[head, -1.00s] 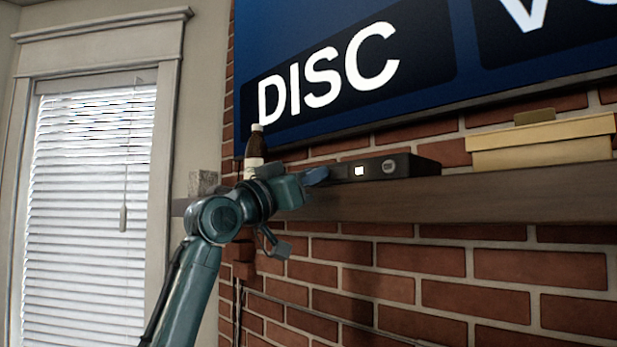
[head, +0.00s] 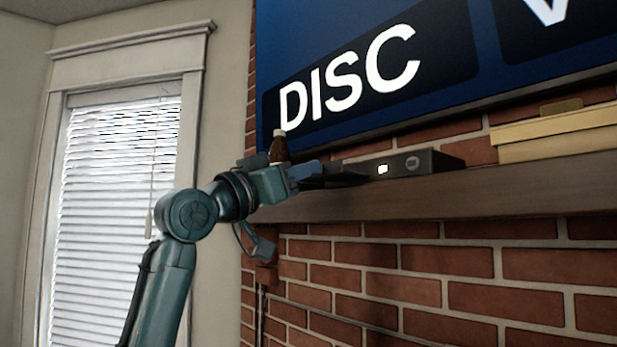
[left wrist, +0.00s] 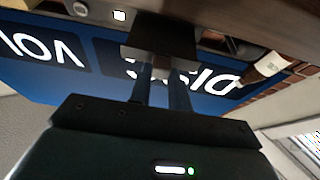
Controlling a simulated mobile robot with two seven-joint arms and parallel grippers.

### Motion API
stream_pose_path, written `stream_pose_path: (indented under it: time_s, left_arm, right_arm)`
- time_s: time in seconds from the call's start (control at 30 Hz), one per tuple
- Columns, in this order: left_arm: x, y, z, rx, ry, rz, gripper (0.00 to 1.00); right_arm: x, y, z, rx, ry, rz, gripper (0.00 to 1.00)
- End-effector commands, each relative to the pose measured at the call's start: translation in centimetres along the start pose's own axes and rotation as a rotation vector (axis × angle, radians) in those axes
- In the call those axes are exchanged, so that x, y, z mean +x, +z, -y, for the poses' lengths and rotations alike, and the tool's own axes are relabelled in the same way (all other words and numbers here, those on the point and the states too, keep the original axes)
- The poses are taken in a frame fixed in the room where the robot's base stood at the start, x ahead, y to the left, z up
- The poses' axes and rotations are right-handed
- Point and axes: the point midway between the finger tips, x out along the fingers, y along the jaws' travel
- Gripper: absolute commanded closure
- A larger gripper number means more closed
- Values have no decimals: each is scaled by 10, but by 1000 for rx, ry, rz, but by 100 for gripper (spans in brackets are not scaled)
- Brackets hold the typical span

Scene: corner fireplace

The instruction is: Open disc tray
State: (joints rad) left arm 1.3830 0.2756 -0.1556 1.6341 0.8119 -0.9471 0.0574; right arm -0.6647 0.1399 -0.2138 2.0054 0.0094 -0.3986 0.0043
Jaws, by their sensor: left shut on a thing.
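The black disc player (head: 440,160) sits on the mantel shelf, with a lit white square and a round button on its front. A dark flat piece, which looks like its disc tray (head: 345,177), sticks out at its left end. My left gripper (head: 305,171) is at the outer end of this piece. In the left wrist view, my left gripper (left wrist: 162,82) is shut on the dark disc tray (left wrist: 165,37), and the player (left wrist: 95,10) shows beside it at the top. The fingertips are partly hidden. My right gripper is not in view.
A brown bottle (head: 279,147) stands on the shelf (head: 480,195) just behind my left gripper. A yellowish box (head: 555,135) is at the right. A large blue screen reading "DISC" (head: 370,60) hangs above. A window with blinds (head: 115,200) is at the left.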

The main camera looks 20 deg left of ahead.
Motion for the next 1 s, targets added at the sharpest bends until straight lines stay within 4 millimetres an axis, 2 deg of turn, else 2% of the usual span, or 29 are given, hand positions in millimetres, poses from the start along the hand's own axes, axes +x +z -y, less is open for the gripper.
stream_pose_path:
  time_s: [0.1,0.13,0.37,0.6,0.73,0.87,1.0]
  left_arm:
    - [0,-1,0,0,0,-2,100]
    - [0,-1,0,0,0,-2,80]
    - [0,0,0,0,0,-1,61]
    - [0,0,0,0,0,-1,60]
    - [-9,2,1,0,-2,-2,60]
    - [-32,4,1,3,-2,-3,60]
    - [-65,4,1,4,-2,-3,60]
  right_arm:
    - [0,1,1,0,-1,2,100]
    - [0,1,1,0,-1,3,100]
    - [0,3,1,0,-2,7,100]
    - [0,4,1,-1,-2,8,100]
    - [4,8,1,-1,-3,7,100]
    - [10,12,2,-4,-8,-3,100]
    - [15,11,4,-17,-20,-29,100]
